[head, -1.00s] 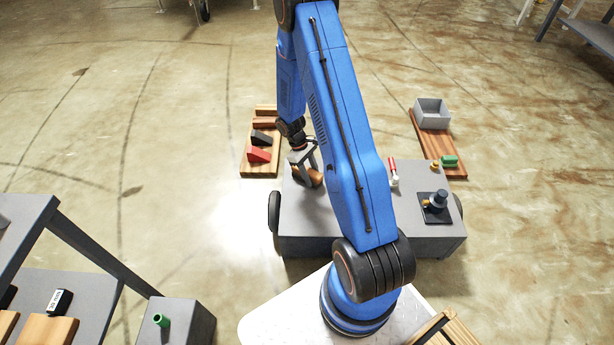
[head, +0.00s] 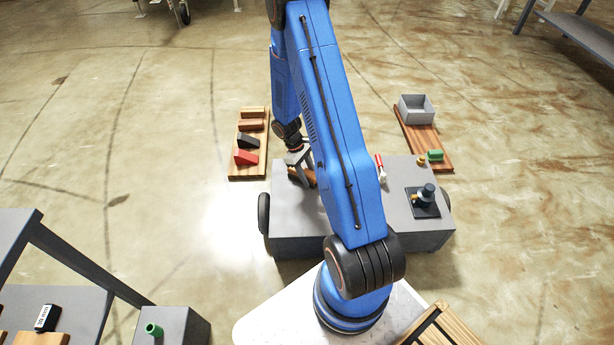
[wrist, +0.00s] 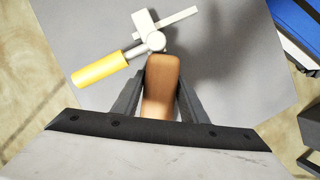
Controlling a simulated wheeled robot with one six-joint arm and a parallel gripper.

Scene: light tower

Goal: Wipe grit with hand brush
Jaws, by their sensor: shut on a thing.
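My gripper (head: 300,170) is over the left part of a grey cart top (head: 297,212). It is shut on a brown wooden block-like piece, apparently the hand brush (head: 306,178). In the wrist view the brush (wrist: 162,80) sits between the two dark fingers and its rounded end points away from me. Bristles are not visible, and I cannot tell whether the brush touches the surface. I cannot make out any grit in either view.
In the wrist view a white tool with a yellow handle (wrist: 98,68) lies close to the brush's tip. On the cart are a red-and-white tool (head: 380,168) and a black fixture (head: 424,202). Wooden boards with blocks (head: 246,157) and a grey bin (head: 416,108) flank it.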

